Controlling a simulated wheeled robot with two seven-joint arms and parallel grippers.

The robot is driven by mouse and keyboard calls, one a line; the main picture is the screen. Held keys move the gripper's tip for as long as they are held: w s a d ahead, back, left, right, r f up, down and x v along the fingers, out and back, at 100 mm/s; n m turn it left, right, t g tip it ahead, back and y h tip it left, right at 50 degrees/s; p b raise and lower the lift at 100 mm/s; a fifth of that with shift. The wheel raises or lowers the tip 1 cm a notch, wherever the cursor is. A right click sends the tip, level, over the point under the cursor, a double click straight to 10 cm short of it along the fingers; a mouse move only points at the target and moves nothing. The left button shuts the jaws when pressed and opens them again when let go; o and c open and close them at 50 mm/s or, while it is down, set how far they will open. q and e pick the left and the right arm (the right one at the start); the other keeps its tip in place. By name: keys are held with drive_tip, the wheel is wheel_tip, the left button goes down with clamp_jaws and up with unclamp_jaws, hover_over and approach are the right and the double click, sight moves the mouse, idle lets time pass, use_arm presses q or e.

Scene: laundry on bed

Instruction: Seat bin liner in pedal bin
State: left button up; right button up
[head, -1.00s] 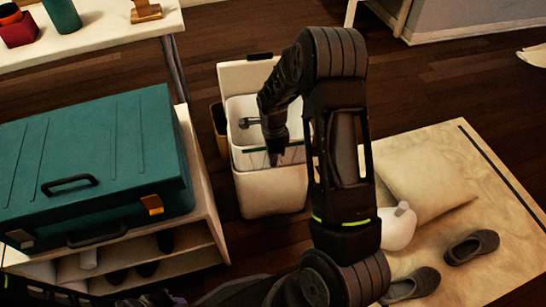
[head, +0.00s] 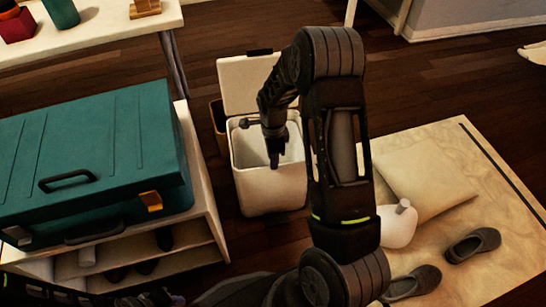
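The white pedal bin (head: 268,192) stands on the floor in the middle of the head view, with its lid (head: 247,84) raised at the back. My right gripper (head: 274,160) points down inside the bin's open mouth. Its fingers are small and dark, and I cannot tell whether they are apart or hold anything. I cannot make out a separate bin liner; the inside of the bin looks pale, and part of it is hidden by my gripper and arm. My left gripper does not show clearly; only dark arm parts show at the bottom left.
A teal case (head: 95,160) lies on a white shoe rack (head: 205,200) left of the bin. A brown container (head: 217,122) stands behind the bin's left side. To the right, a pale mat (head: 470,155) holds a cushion (head: 425,180), a white jug (head: 398,224) and dark shoes (head: 472,246).

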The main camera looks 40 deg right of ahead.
wheel_tip(320, 180, up, 8)
drive_tip(key=p, duration=0.2)
drive_tip(key=shift+p, duration=0.3)
drive_tip(key=shift+f, duration=0.15)
idle(0.8)
